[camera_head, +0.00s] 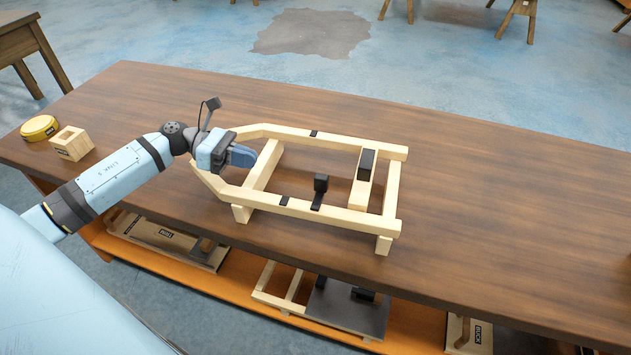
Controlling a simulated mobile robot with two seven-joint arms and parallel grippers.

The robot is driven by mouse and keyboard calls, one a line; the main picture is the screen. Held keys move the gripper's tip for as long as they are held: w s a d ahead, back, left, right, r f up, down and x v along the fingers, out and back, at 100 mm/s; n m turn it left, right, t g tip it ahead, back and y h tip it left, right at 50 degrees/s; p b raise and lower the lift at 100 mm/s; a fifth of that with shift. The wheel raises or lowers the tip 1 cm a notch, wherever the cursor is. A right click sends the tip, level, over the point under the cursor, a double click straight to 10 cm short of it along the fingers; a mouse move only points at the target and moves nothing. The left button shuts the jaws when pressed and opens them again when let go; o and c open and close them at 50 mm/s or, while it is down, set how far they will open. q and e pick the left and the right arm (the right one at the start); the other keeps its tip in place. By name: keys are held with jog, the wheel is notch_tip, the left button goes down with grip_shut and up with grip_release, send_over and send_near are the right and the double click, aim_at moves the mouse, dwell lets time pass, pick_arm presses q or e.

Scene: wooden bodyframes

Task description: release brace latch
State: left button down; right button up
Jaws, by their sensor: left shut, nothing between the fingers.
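A pale wooden bodyframe (341,213) lies on the brown table, with long side rails and crosspieces. A black upright latch-like piece (320,188) stands at the near rail. A black block (366,164) sits on the short wooden piece near the frame's right end. Small black bands mark both rails. I cannot tell which black part is the brace latch. My left gripper (243,156) is shut and empty at the frame's left end, close to the left crosspiece; I cannot tell if it touches. My right gripper is not in view.
A yellow round tape-like object (39,128) and a small hollow wooden block (72,143) are at the table's left end. The table (500,215) is clear on the right. A lower orange shelf (415,335) holds more wooden frame parts.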

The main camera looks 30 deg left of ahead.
pick_arm(q)
jog(key=shift+w+a+f+m+g+y, duration=0.15)
jog(key=shift+a+m+g+y, duration=0.1)
jog(key=shift+a+m, duration=0.15)
jog(key=shift+w+a+f+m+g+y, duration=0.15)
jog(key=shift+a+m+g, duration=0.15)
jog(key=shift+m, duration=0.2)
jog(key=p, duration=0.1)
send_near(320, 192)
jog(key=w+d, duration=0.2)
jog(key=d, duration=0.3)
jog(key=shift+w+a+r+m, duration=0.1)
jog(key=shift+w+r+m, duration=0.1)
jog(key=shift+w+m, duration=0.1)
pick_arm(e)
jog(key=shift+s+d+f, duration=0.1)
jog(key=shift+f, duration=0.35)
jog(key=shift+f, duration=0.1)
